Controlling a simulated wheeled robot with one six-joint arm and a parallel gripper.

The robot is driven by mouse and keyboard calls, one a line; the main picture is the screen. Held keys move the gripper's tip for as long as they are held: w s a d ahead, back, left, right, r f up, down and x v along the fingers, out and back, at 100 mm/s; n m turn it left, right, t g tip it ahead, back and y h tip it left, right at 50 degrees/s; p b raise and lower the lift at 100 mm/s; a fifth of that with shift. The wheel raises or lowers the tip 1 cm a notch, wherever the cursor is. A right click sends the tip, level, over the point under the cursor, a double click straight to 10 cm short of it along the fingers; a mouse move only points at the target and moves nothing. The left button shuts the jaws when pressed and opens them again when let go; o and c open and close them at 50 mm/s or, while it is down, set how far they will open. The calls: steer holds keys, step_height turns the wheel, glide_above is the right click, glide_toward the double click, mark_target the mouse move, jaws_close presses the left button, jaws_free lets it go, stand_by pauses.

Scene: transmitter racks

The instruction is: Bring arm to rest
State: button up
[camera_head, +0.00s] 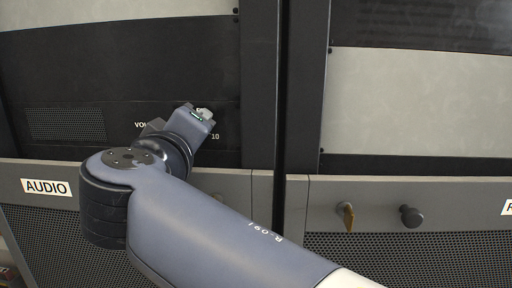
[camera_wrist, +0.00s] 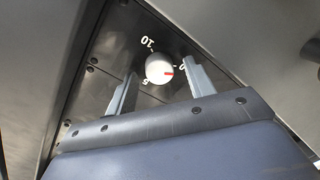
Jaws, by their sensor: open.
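My arm reaches over from the lower right in the head view, and its wrist end is in front of the dark AUDIO rack panel (camera_head: 70,85). In the wrist view my gripper (camera_wrist: 160,70) is open, with one finger at each side of a white round knob (camera_wrist: 159,68). The knob has a red mark pointing right, toward the 0 of its printed scale. Nothing is held. I cannot tell how far the fingertips are from the knob. In the head view my wrist hides the knob and the fingers; part of a VOL label and a 10 show beside it.
A grey strip with an AUDIO label (camera_head: 46,187) runs below the panel, above perforated mesh. Dark posts separate the racks.

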steer(key=shift+m, duration=1.6)
steer(key=shift+d, duration=0.1)
